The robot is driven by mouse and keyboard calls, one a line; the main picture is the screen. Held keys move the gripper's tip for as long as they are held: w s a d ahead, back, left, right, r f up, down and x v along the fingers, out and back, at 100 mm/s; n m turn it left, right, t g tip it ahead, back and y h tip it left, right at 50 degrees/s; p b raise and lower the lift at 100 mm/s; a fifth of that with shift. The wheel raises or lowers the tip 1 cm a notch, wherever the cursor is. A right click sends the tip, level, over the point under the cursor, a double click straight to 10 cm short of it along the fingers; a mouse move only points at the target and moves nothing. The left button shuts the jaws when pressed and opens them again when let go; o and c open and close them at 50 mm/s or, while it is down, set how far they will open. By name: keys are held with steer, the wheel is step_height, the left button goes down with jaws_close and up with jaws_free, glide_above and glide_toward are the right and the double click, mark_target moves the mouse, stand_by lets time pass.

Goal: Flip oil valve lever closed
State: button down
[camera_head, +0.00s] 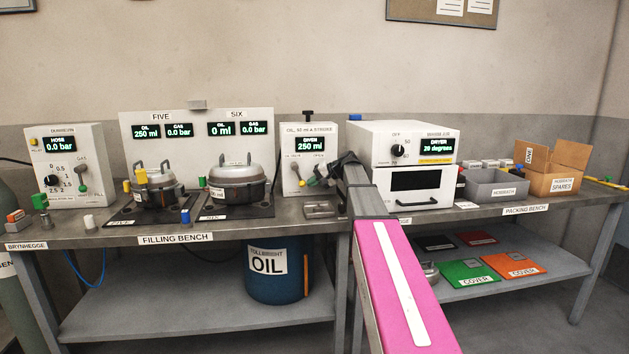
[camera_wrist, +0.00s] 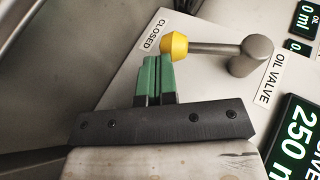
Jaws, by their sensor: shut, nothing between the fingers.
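The oil valve lever (camera_wrist: 208,48) is a grey arm on a round grey pivot, with a yellow knob (camera_wrist: 174,47) at its end. In the wrist view it lies along the panel, its knob beside the CLOSED label (camera_wrist: 156,33). In the head view the yellow knob (camera_head: 302,183) hangs low on the white oil unit (camera_head: 309,137), below the pivot. My gripper (camera_wrist: 156,74) is shut and empty, its green fingers together just beside the knob. Whether they touch it I cannot tell. In the head view my gripper (camera_head: 314,183) is partly hidden by my wrist.
The oil unit's display (camera_head: 311,145) reads 250 ml. Pots FIVE (camera_head: 157,190) and SIX (camera_head: 237,184) stand to the left on the filling bench (camera_head: 90,233). The white dryer (camera_head: 400,143) stands close on the right. A small grey metal part (camera_head: 319,209) lies in front of the unit.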

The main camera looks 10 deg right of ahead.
steer(key=shift+a+f+m+y, duration=0.3)
steer(key=shift+a+f+y, duration=0.25)
steer(key=shift+y, duration=0.25)
steer(key=shift+a+f, duration=0.45)
steer(key=shift+a, duration=0.5)
step_height(320, 180, up, 4)
steer(key=shift+r, duration=0.25)
steer(key=s+a+r, duration=0.6)
steer(key=a, duration=0.4)
steer(key=shift+s+r, duration=0.2)
steer(key=shift+s, duration=0.1)
steer(key=shift+w+d, duration=0.1)
